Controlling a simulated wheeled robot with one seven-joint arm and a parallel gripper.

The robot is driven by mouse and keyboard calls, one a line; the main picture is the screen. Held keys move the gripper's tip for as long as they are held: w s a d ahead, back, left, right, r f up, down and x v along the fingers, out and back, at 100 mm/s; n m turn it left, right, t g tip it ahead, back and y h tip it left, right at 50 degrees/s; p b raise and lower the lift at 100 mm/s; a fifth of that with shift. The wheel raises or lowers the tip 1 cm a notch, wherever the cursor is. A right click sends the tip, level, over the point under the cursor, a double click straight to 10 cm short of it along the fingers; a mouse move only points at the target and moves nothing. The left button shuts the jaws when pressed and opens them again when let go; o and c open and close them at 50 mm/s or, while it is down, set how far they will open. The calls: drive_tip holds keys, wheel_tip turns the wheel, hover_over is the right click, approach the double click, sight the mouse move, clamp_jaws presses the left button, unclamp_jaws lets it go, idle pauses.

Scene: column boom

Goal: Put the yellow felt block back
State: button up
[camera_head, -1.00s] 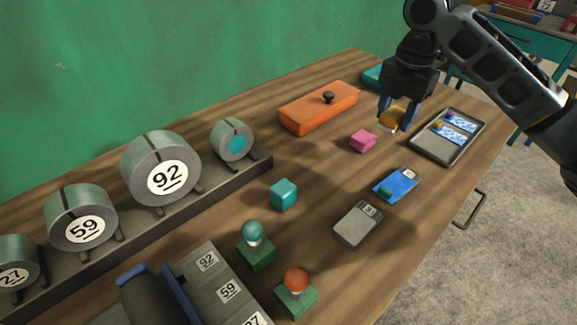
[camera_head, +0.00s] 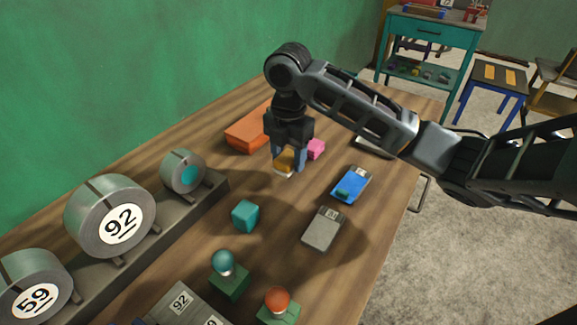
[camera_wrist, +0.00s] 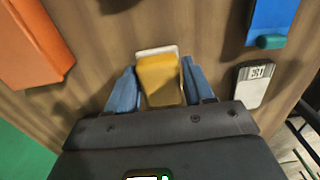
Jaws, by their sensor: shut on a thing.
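My gripper (camera_head: 289,160) is shut on the yellow felt block (camera_head: 284,157), which has a pale white face on its underside. It is held above the wooden table, left of the pink block. In the wrist view the yellow block (camera_wrist: 160,82) sits between the two blue fingers of my gripper (camera_wrist: 159,88), its white edge showing at the far side. Whether it touches the table cannot be told, but it appears to hang clear.
An orange box (camera_head: 246,134) and pink block (camera_head: 316,149) are close by. A teal block (camera_head: 245,216), blue case (camera_head: 351,186) and grey case (camera_head: 323,229) lie nearer. Numbered cylinders (camera_head: 109,214) stand on a rack at left.

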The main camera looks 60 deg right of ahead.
sight(289, 168)
drive_tip(key=shift+f, duration=1.95)
drive_tip(key=shift+f, duration=0.15)
drive_tip(key=o, duration=1)
wheel_tip(289, 168, up, 12)
drive_tip(key=shift+r+p, duration=0.2)
drive_tip(key=shift+p, duration=0.3)
